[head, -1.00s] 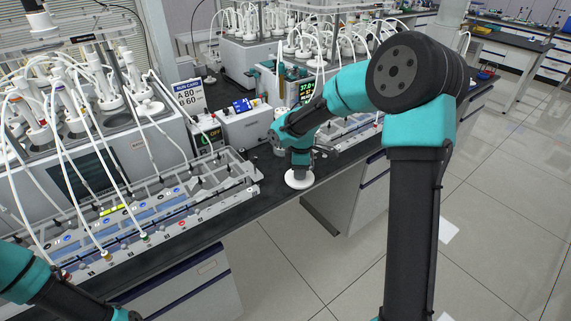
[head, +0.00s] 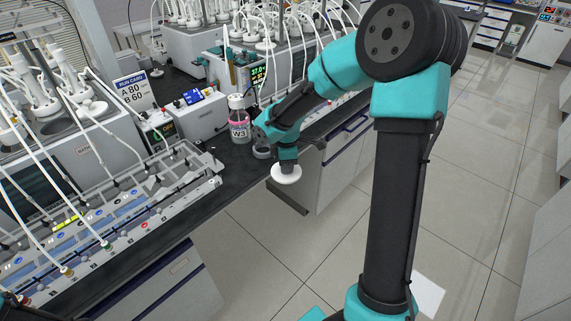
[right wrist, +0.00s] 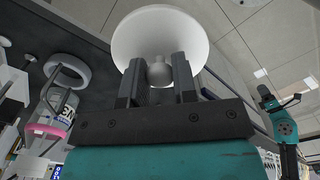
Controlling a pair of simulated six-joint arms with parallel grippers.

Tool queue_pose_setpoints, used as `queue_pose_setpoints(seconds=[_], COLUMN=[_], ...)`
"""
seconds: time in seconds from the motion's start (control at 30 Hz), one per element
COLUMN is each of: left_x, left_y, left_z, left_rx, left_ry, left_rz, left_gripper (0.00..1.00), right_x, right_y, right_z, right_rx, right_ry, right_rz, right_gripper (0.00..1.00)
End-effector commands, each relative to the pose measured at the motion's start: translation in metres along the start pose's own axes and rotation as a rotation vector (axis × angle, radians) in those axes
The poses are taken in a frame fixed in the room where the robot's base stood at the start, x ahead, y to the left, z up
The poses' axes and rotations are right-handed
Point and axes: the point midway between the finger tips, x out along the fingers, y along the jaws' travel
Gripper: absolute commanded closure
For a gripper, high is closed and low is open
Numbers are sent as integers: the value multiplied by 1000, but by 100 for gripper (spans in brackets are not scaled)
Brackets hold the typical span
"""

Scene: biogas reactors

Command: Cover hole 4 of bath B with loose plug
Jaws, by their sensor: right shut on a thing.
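The loose plug (head: 286,175) is a white round disc with a small knob. My right gripper (head: 287,158) is shut on its knob and holds it out by the bench's front edge. In the right wrist view, the disc (right wrist: 160,32) shows beyond the two fingers, with the knob between them. A water bath (head: 75,150) with white tubed plugs stands at the left. Another bath with a lit display (head: 259,74) stands further back. I cannot read which is bath B, and I cannot make out hole 4.
A bottle marked W3 (head: 239,128) and a small grey ring (head: 262,152) stand near my right gripper. A run card (head: 134,91) and a grey box (head: 199,116) are behind. A long tubing rack (head: 120,218) lines the front of the bench (head: 236,180).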

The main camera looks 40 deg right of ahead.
Motion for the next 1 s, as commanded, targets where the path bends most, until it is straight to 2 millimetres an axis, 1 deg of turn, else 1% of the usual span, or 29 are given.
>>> queue_pose_setpoints(seconds=[0.2,0.27,0.37,0.47,0.67,0.9,1.0], left_x=[0,0,0,0,0,0,0], left_y=[0,0,0,0,0,0,0], left_z=[0,0,0,0,0,0,0], left_rx=[0,0,0,0,0,0,0], left_ry=[0,0,0,0,0,0,0], left_rz=[0,0,0,0,0,0,0], left_gripper=[12,12,12,12,12,12,12], right_x=[-3,-6,-15,-28,-63,-109,-125], right_y=[1,3,6,9,11,0,-7], right_z=[-4,-9,-23,-44,-97,-160,-182], right_rx=[18,41,108,212,473,793,905], right_ry=[0,0,-2,-2,-2,3,2], right_rz=[2,3,6,9,13,10,7], right_gripper=[98,98,98,98,98,98,98])
